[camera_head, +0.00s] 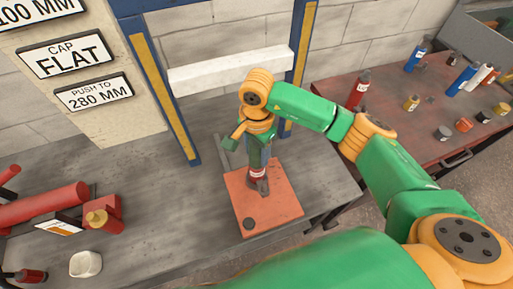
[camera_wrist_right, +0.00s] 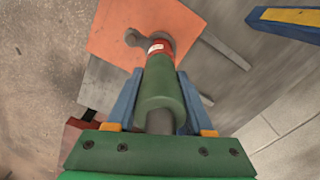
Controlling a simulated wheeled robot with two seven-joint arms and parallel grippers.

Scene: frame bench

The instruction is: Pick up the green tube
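The green tube (camera_wrist_right: 163,85) has a red end with a white label and is seen nearly end-on in the right wrist view. It also shows upright, partly covered by my right gripper, in the head view (camera_head: 256,160). My right gripper (camera_wrist_right: 160,88) has its blue fingers on both sides of the tube, close against it. The gripper also shows in the head view (camera_head: 259,155). The tube's red lower end is over the orange plate (camera_head: 284,206). I cannot tell whether it touches the plate. My left gripper is out of view.
A dark disc (camera_head: 249,224) lies on the plate's near part. A blue and yellow frame (camera_head: 165,95) with a white crossbar (camera_head: 230,68) stands behind. Red cylinders (camera_head: 40,205) and a white cup (camera_head: 86,264) are at left. A red table (camera_head: 400,125) with several bottles is at right.

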